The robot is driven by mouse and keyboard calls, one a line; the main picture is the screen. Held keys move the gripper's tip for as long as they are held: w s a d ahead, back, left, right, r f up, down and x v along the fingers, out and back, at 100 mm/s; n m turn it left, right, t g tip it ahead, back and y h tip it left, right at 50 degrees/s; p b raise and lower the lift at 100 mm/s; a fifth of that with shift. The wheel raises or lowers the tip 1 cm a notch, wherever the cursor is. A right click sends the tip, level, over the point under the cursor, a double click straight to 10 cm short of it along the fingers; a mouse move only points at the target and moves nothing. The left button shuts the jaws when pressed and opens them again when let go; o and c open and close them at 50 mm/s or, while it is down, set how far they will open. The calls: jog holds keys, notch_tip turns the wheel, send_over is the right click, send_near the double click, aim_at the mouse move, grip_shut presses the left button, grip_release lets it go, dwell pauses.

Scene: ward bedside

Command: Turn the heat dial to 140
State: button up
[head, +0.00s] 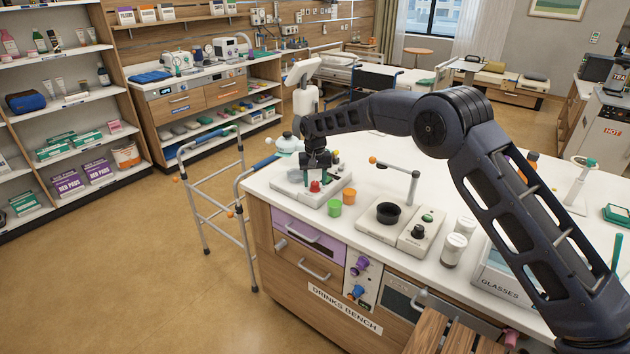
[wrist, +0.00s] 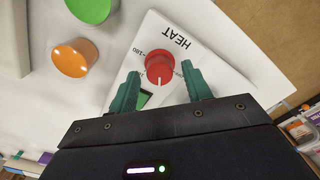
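The red heat dial (wrist: 160,68) sits on a white panel (wrist: 205,35) printed HEAT in the wrist view. A mark reading 180 is beside it, and a pale pointer line on the dial faces my gripper's side. My gripper (wrist: 160,76) has its two green fingers on either side of the dial, with a gap showing at each side. In the head view my gripper (head: 316,174) points down over the dial (head: 315,186) on the white unit (head: 290,190). The 140 mark is not readable, and part of the scale is hidden by my gripper.
An orange cup (head: 349,196) and a green cup (head: 334,207) stand close beside the unit. A second appliance with a black bowl (head: 388,213) and a thin post is to the right. A walking frame (head: 212,190) stands left of the bench.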

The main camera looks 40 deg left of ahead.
aim_at(316, 183)
jog(key=shift+r, duration=0.1)
notch_tip(316, 183, up, 10)
jog(key=shift+r, duration=0.25)
dwell(0.5)
jog(key=shift+d+r, duration=0.1)
dwell(0.3)
